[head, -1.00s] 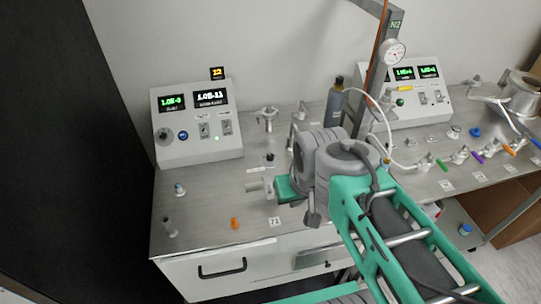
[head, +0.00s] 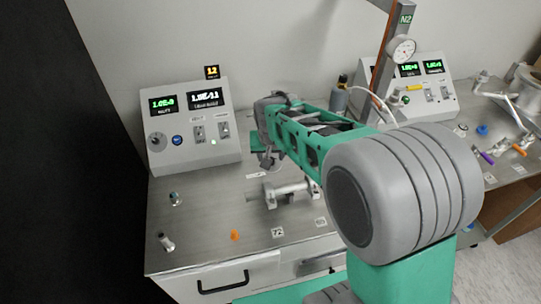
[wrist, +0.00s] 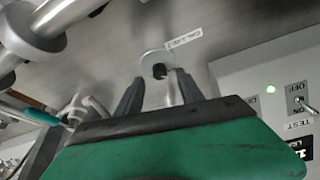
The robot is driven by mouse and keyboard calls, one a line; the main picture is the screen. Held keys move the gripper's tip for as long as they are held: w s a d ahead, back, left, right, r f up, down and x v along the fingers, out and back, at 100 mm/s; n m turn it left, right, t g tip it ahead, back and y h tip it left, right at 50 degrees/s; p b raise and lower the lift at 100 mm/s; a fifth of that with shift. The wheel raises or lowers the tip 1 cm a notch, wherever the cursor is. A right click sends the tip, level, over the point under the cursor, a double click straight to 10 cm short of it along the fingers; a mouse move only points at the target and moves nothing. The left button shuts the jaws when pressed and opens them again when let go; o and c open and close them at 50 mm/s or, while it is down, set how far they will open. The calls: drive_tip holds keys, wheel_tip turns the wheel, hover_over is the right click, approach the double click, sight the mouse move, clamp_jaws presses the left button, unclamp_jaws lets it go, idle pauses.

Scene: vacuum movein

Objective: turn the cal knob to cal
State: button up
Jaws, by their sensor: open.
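In the wrist view a small dark knob (wrist: 159,71) on a pale round disc (wrist: 152,60) sits between my fingertips. A white tag (wrist: 184,38) beside it seems to begin with "CAL", though the rest is too small to read. My gripper (wrist: 158,80) has two dark fingers apart, one on each side of the knob; I cannot tell whether they touch it. The knob's pointer direction is not readable. In the head view my gripper (head: 264,160) is low over the bench, right of the control box (head: 195,152), and hides the knob.
A metal pipe fitting (head: 290,193) lies on the bench just in front of my gripper. A grey bottle (head: 339,97) and a post with a gauge (head: 401,49) stand to the right. An orange part (head: 235,235) is near the front.

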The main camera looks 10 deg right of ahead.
sight(271, 158)
drive_tip(key=x, duration=0.3)
drive_tip(key=shift+w+f, duration=0.1)
drive_tip(key=shift+f, duration=0.05)
drive_tip(key=shift+c, duration=0.4)
clamp_jaws()
